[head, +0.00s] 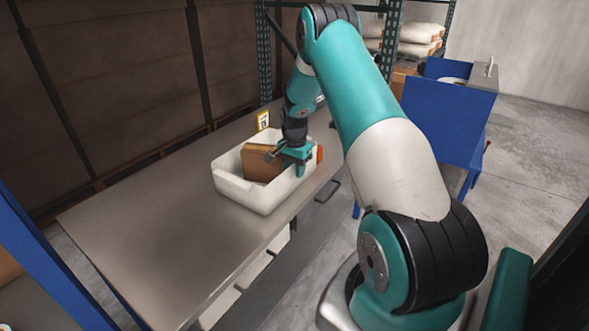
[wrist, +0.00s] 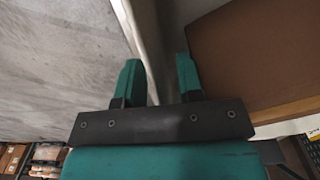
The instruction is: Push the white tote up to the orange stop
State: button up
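The white tote (head: 262,199) stands upright on the metal table, with a brown box (head: 262,163) inside it. My gripper (head: 297,168) is low at the tote's right-hand side, pointing down, and partly hides that wall. In the wrist view my gripper's two teal fingers (wrist: 159,80) are apart. A pale wall edge (wrist: 150,45), which looks like the tote's, runs between them, with the brown box (wrist: 250,50) to the right. I cannot tell whether either finger touches the wall. An orange piece (head: 319,153), likely the stop, shows just behind my gripper; its gap to the tote is hidden.
The metal table (head: 170,240) is bare in front and to the left of the tote. A blue cabinet (head: 447,120) stands to the right, across a strip of floor. Shelving with sacks is behind.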

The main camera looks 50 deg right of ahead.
notch_tip(320, 180, up, 18)
jog(key=b, duration=0.1)
jog(key=shift+f+b, duration=0.25)
jog(key=shift+b, duration=0.15)
dwell(0.4)
jog(key=s+a+r+n, duration=0.1)
jog(key=a+r+n, duration=0.15)
jog(key=a, duration=0.55)
jog(key=s+a+r+n+t+y, duration=0.1)
jog(key=a+n, duration=0.3)
jog(key=a, duration=0.4)
jog(key=s+a+r+n, duration=0.15)
jog(key=a+n, duration=0.25)
jog(key=a, duration=0.4)
jog(key=s+a+r+n+g+y, duration=0.1)
jog(key=s+a+n+y, duration=0.2)
jog(key=s+a+n, duration=1)
jog(key=s+a, duration=0.6)
jog(key=s, duration=0.3)
jog(key=shift+s+r, duration=0.2)
jog(key=shift+a, duration=0.15)
